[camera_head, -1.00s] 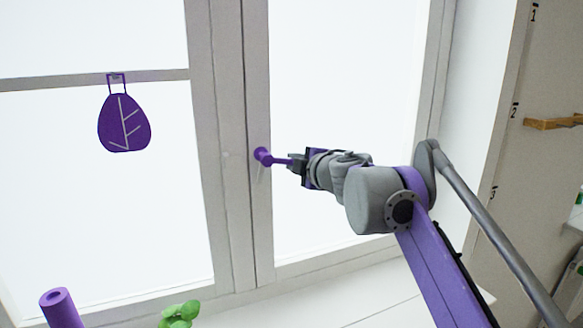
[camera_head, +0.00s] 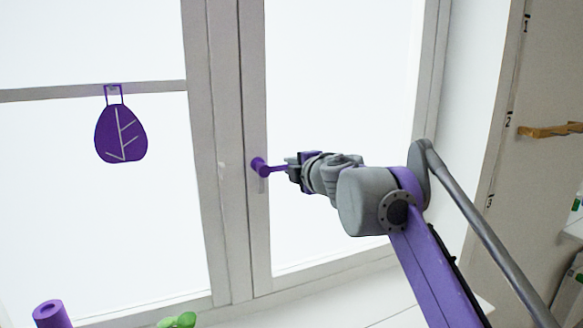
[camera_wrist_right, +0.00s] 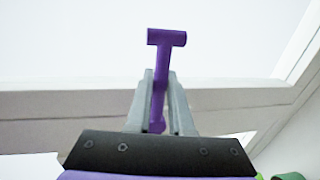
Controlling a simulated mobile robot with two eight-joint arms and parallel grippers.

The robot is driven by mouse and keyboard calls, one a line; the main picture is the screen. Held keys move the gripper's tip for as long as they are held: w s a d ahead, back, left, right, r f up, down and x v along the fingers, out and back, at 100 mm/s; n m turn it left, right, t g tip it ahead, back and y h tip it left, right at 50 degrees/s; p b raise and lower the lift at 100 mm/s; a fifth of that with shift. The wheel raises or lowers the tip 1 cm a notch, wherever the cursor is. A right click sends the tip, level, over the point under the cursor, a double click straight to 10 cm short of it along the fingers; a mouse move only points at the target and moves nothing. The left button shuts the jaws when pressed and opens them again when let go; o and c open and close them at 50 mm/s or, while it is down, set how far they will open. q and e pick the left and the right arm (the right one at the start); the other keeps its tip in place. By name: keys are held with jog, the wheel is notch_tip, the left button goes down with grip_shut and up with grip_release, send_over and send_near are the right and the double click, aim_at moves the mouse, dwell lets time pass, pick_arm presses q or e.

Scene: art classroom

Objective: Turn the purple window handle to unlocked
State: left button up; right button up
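The purple window handle (camera_head: 260,167) is on the window frame's vertical post in the head view. Its lever sticks out to the right, close to level. My right gripper (camera_head: 290,169) is at the lever's free end. In the right wrist view, the handle (camera_wrist_right: 166,38) looks T-shaped, and its lever runs down between the two grey fingers of my right gripper (camera_wrist_right: 160,85). The fingertips flank the lever closely and appear to touch it on both sides. My left gripper is not in view.
A purple leaf-shaped ornament (camera_head: 121,134) hangs from the window's crossbar (camera_head: 60,93). A purple tube (camera_head: 50,314) and a green plant (camera_head: 180,320) stand at the lower left. A wooden ledge (camera_head: 548,131) is on the right wall. The pale sill (camera_head: 340,305) below the handle looks clear.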

jog(key=o, duration=0.5)
jog(key=shift+c, duration=0.2)
jog(key=b+v, duration=0.1)
jog(key=v, duration=1)
jog(key=shift+w, duration=0.15)
jog(key=s+d+f+m+g+h, duration=0.1)
jog(key=s+d+f+m+h, duration=0.3)
jog(key=d+f+m, duration=0.5)
jog(key=s+d+f+m+g+h, duration=0.1)
jog(key=s+d+f+m+h, duration=0.4)
jog(key=f, duration=0.6)
jog(key=s+a+f+m+g+y, duration=0.2)
jog(key=s+a+f+m+g, duration=0.1)
jog(key=s+f, duration=0.7)
jog(key=s+a+f+m+g+y, duration=0.2)
jog(key=s+f, duration=0.9)
jog(key=f, duration=0.8)
jog(key=a+m+g, duration=0.1)
jog(key=m+g, duration=0.1)
jog(key=shift+f+m+g, duration=0.2)
jog(key=shift+m+g, duration=0.1)
jog(key=shift+m, duration=0.1)
